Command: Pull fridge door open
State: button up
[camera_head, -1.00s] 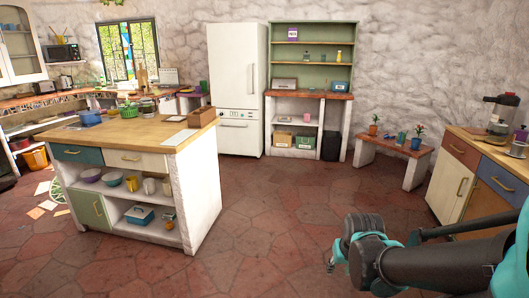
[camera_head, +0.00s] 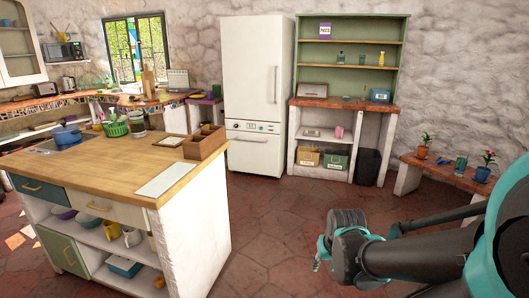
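The white fridge (camera_head: 250,95) stands against the stone wall, left of the green shelf unit. Its tall upper door is shut, with a vertical handle (camera_head: 275,85) on the right side. My gripper (camera_head: 318,262) is at the lower right, at the end of my dark arm, well short of the fridge and touching nothing. Its fingers are small and seen partly from behind, so I cannot tell whether they are open.
The green shelf unit (camera_head: 350,60) and a black bin (camera_head: 367,167) are right of the fridge. A low bench (camera_head: 450,175) is further right. Red floor (camera_head: 275,215) is clear ahead.

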aim_at(252, 46)
jog(key=i, duration=2)
